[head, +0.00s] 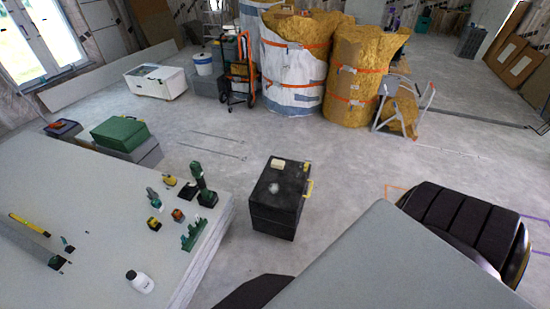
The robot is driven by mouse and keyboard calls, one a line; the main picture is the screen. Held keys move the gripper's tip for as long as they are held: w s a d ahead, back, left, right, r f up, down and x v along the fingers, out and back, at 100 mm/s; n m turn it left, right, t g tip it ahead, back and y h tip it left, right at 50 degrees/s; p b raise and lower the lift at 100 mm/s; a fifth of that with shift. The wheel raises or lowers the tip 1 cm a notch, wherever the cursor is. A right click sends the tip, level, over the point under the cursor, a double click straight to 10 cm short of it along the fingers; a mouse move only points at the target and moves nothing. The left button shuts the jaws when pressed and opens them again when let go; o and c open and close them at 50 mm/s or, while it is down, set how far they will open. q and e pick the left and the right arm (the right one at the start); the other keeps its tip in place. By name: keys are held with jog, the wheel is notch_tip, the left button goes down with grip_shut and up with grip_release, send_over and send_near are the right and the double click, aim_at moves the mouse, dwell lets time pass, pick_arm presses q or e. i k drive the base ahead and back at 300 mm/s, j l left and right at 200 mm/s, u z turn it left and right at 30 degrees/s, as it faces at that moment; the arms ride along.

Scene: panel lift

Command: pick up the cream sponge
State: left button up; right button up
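The cream sponge (278,163) looks like a small pale block. It lies on top of a black box (276,212) that stands on the floor, near the box's far edge. Neither of my grippers is in view, so I cannot see what they hold.
A yellow item (307,166) and a pale patch (273,187) are also on the box top. Left is a stack of pale panels (100,200) with tools and a white bottle (140,281). A large grey surface (400,265) fills the lower right. Floor beyond the box is mostly clear.

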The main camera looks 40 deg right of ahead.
aim_at(277, 164)
jog(key=l+u, duration=0.15)
jog(key=l, duration=0.3)
jog(key=l+u, duration=0.1)
jog(key=l, duration=0.4)
jog(key=k+l+u, duration=0.15)
jog(key=l, duration=0.3)
jog(key=l+u, duration=0.15)
jog(key=l, duration=0.3)
jog(key=k+l+u, duration=0.15)
jog(key=l, duration=0.3)
jog(key=k+l+u, duration=0.1)
jog(key=l, duration=0.35)
jog(key=l+u, duration=0.15)
jog(key=l, duration=0.45)
jog(key=k+l+u, duration=0.15)
jog(key=l, duration=1.45)
jog(key=i+u, duration=0.05)
